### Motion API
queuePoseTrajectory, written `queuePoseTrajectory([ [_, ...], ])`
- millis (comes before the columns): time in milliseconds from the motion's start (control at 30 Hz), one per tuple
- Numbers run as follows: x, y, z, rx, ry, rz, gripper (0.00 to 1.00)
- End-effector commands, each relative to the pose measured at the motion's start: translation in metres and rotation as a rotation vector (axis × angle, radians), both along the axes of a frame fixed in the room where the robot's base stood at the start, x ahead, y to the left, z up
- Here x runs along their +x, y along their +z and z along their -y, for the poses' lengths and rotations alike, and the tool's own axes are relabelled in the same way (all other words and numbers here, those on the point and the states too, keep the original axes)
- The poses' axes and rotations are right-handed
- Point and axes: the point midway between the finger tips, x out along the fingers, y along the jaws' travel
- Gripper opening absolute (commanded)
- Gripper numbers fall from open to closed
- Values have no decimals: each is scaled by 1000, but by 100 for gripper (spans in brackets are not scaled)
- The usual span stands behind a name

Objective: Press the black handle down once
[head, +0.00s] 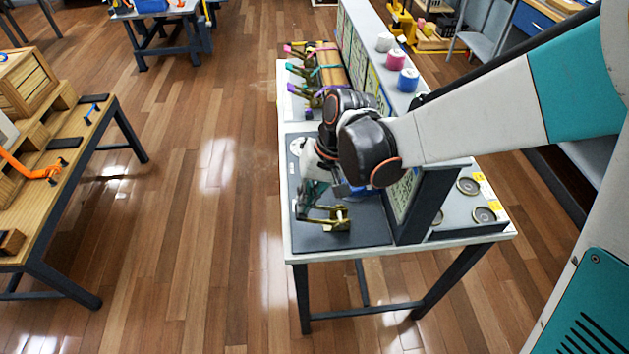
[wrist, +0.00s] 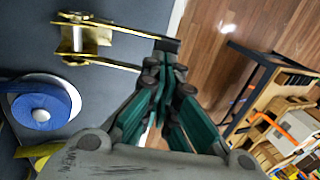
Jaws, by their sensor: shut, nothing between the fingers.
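A brass ratchet mechanism (head: 337,216) sits on the dark panel at the near end of the white-topped table. In the wrist view, its brass frame (wrist: 84,38) is at the upper left, with two brass arms reaching right to a short black handle (wrist: 167,43). In the head view the handle (head: 301,212) is small, at the left end of the brass arms. My gripper (wrist: 162,72) is shut and empty, its teal fingers pointing at the handle. Its fingertips are right beside or over the handle; I cannot tell whether they touch. My gripper also shows in the head view (head: 311,192).
A blue strap roll (wrist: 40,108) lies on the panel beside the mechanism. Several coloured ratchets (head: 305,70) stand at the table's far end. An upright board (head: 408,195) runs along its right side. A wooden bench (head: 70,165) stands left, across clear floor.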

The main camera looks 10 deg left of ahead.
Motion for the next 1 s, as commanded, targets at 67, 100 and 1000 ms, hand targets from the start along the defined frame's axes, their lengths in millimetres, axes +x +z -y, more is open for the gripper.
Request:
queuePoseTrajectory([
  [67, -3, -5, -6, -60, 6, 15, 0],
  [100, -3, -8, -8, -88, 7, 22, 0],
  [1000, 3, 5, -10, -156, -3, 39, 0],
])
